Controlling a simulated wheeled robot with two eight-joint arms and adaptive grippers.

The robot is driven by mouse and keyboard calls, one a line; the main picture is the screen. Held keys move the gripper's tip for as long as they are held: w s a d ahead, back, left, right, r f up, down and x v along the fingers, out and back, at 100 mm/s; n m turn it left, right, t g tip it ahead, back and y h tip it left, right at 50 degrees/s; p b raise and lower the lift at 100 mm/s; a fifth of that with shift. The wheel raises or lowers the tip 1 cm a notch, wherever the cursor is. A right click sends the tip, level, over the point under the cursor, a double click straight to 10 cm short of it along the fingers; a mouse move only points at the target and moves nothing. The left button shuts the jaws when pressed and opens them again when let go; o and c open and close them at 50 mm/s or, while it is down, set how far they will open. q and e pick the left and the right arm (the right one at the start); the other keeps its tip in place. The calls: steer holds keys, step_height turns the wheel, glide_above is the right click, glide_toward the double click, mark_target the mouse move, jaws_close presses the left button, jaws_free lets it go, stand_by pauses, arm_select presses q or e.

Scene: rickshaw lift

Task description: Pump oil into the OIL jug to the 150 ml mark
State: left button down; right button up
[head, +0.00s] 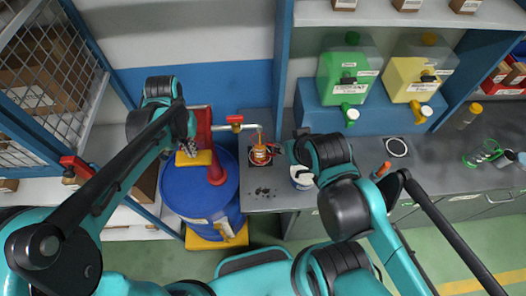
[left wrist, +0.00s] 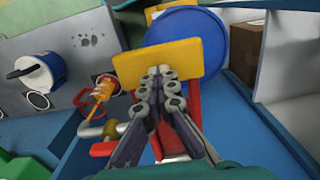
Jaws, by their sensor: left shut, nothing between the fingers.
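The OIL jug (head: 260,154), a clear jug with orange contents, stands on the grey bench under the pump spout (head: 252,127); it also shows in the left wrist view (left wrist: 102,88). Its level against the marks is too small to read. A thin orange streak shows between spout and jug. The red pump (head: 216,170) stands on the blue drum (head: 203,190), with a yellow pedal-like plate (head: 203,158). My left gripper (left wrist: 162,72) is shut and empty, its tips at or just above the plate; contact is unclear. My right gripper (head: 287,149) is right of the jug, its fingers hard to make out.
Green (head: 345,75) and yellow (head: 415,80) dispensers sit on a blue stand behind. A wire cage (head: 45,60) is at left. A red-handled valve (head: 235,122) sits on the spout pipe. Dark stains mark the bench front.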

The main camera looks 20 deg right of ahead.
arm_select(q)
steer(key=shift+f+b, duration=1.2)
steer(key=shift+f, duration=0.5)
steer(key=shift+r, duration=0.1)
step_height(320, 180, up, 11)
steer(key=p, duration=0.8)
step_height(320, 180, up, 6)
steer(key=p, duration=0.4)
